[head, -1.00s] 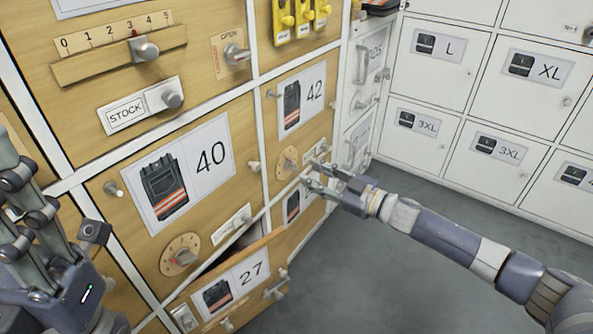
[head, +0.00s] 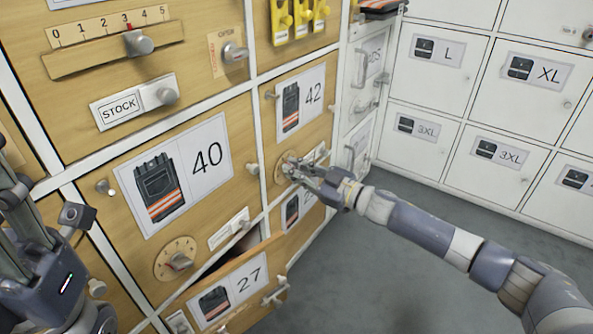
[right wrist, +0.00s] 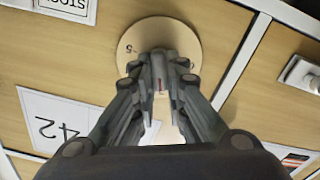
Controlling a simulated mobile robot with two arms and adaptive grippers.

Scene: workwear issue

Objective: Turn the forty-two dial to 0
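The forty-two dial is a round wooden disc (head: 279,172) on the panel below the "42" label (head: 302,100), in the head view. My right gripper (head: 290,163) is at the dial. In the right wrist view its fingers (right wrist: 161,75) close in on the dial's knob from both sides, with a red mark between them. The knob is mostly covered. My left gripper (head: 15,215) is at the left edge, partly cut off, away from the dial.
A "40" drawer with its own dial (head: 176,258) is to the left. Below it, the "27" drawer (head: 232,288) stands partly open. White lockers (head: 435,90) line the right side. A slider (head: 115,55) and a stock knob are at upper left. Grey floor lies clear.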

